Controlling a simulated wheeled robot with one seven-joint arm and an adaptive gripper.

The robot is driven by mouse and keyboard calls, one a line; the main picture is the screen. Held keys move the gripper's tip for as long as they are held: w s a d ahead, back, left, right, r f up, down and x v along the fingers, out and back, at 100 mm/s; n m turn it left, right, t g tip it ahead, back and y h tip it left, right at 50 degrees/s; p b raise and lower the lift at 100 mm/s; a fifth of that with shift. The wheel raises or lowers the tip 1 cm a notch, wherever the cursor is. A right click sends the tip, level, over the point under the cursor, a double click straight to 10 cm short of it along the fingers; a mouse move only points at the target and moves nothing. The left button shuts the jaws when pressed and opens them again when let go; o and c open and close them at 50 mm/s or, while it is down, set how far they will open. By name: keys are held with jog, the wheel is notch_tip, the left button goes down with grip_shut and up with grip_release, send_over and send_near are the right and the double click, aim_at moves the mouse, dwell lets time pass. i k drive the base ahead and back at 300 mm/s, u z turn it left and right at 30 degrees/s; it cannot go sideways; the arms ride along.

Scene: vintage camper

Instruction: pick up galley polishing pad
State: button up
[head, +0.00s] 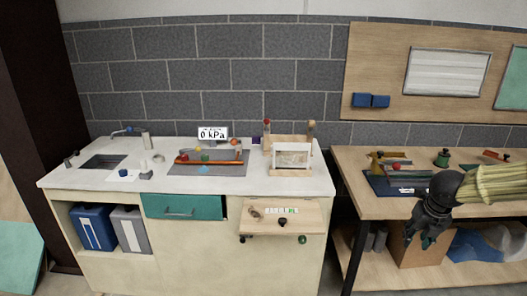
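I cannot tell for sure which item is the galley polishing pad. Small pieces lie on the white galley counter (255,184), among them a small white piece with blue on it (125,174) near the sink and a light blue piece (203,169) on the grey mat (235,170). My gripper (419,241) is at the right, pointing down in front of the wooden workbench, well away from the galley counter. Its dark fingers look spread, with nothing seen between them.
The sink (103,161) is at the counter's left. A wooden frame stand (291,172) is at its right. A pull-out board (280,217) with small parts juts from the front beside a teal drawer (182,207). The workbench (376,206) holds tools and a dark blue tray.

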aim_at(256, 139)
jog(key=u, duration=0.75)
jog(key=i, duration=3)
jog(key=z, duration=0.3)
